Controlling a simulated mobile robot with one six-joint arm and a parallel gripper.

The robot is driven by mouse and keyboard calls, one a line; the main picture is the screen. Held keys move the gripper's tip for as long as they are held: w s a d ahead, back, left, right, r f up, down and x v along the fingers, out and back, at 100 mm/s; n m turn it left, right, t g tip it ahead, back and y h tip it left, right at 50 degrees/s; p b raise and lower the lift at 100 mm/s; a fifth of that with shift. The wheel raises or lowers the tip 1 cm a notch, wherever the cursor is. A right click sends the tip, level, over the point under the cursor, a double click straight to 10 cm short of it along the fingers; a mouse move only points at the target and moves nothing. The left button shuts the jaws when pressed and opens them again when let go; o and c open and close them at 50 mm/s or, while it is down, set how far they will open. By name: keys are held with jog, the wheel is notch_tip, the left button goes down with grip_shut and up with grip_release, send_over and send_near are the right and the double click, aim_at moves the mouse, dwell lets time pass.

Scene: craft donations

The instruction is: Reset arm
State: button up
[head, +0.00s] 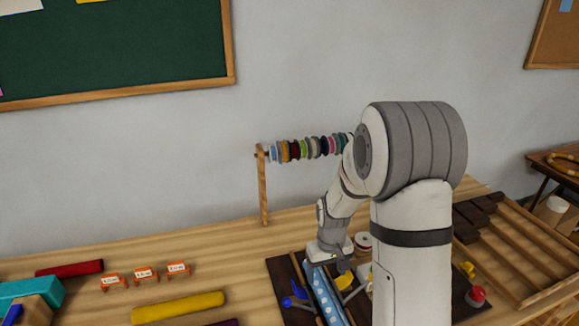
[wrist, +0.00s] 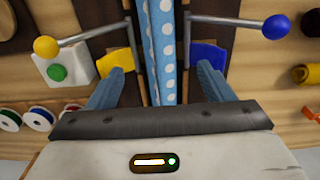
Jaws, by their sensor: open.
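My gripper (wrist: 157,88) is open in the wrist view, with its two blue fingers spread apart. A blue strip with white dots (wrist: 166,45) runs between the fingers, with a gap on each side, and neither finger touches it. In the head view my gripper (head: 335,262) is low over the worktable, above the same dotted strip (head: 328,300) on a dark board (head: 282,275). My arm is bent down towards the board and hides part of it.
A yellow-knobbed lever (wrist: 46,47) and a blue-knobbed lever (wrist: 277,27) flank the gripper. A box with a green button (wrist: 57,72) is at left. A rod of coloured spools (head: 305,149) stands behind. Orange price tags (head: 145,274) and a yellow roll (head: 178,307) lie at left.

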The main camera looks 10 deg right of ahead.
jog(key=s+r+m+t, duration=0.2)
jog(key=s+r+t, duration=0.1)
jog(key=s+r, duration=1.7)
jog(key=shift+a, duration=0.25)
